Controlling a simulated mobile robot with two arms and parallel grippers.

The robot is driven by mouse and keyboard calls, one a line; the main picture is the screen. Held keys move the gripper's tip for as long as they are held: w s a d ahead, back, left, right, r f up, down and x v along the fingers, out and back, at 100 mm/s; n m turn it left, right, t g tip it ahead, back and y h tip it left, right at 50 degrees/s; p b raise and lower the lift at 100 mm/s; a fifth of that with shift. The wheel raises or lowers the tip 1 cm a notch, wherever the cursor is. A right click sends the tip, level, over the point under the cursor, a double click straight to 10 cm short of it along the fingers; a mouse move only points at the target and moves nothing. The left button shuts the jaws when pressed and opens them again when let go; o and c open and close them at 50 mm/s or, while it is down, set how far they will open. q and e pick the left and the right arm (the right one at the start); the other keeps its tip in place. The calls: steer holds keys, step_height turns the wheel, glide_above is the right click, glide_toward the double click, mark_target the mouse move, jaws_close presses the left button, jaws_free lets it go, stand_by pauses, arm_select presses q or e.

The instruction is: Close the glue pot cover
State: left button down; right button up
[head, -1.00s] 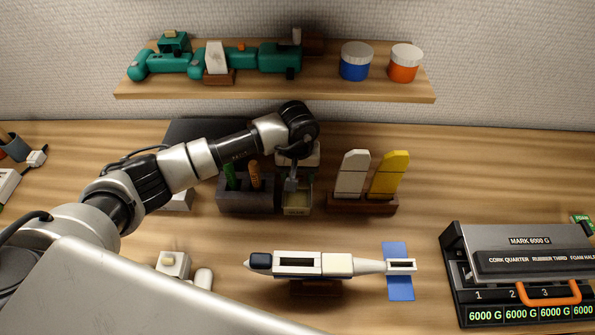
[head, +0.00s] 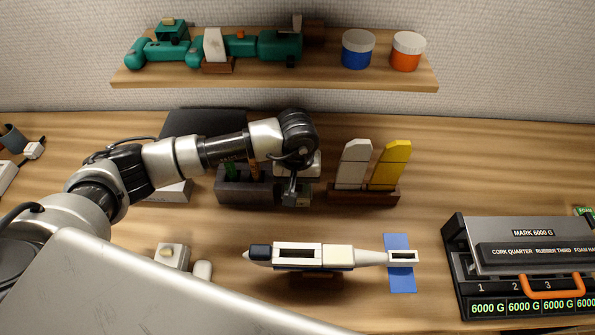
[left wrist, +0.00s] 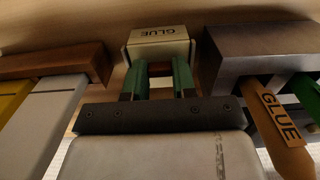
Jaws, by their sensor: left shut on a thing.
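The glue pot (head: 302,202) is a small box at the right end of the dark tool holder, mostly hidden by my left gripper in the head view. In the left wrist view the glue pot (left wrist: 158,33) shows its pale GLUE label upside down. My left gripper (head: 291,190) is directly over the pot. In the left wrist view its green-tipped fingers (left wrist: 157,80) reach the pot's near edge and are shut on a part between them, apparently the cover (left wrist: 160,70). How far the cover is tilted is hidden. My right gripper is out of view.
The dark holder (head: 232,190) with green and orange tools stands close left of the pot. A wooden stand (head: 362,199) with white and yellow pieces stands close right. A model plane (head: 325,257) lies in front. A shelf (head: 270,78) hangs behind.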

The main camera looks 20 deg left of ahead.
mark_target(297, 187)
arm_select(q)
steer(key=shift+s+d, duration=0.1)
steer(key=shift+s, duration=0.05)
steer(key=c, duration=0.9)
jaws_free()
steer(key=shift+s, duration=0.1)
steer(key=shift+r, duration=0.1)
steer(key=shift+r, duration=0.35)
step_height(297, 187, up, 10)
steer(key=shift+f+b, duration=0.1)
steer(key=shift+b, duration=1.05)
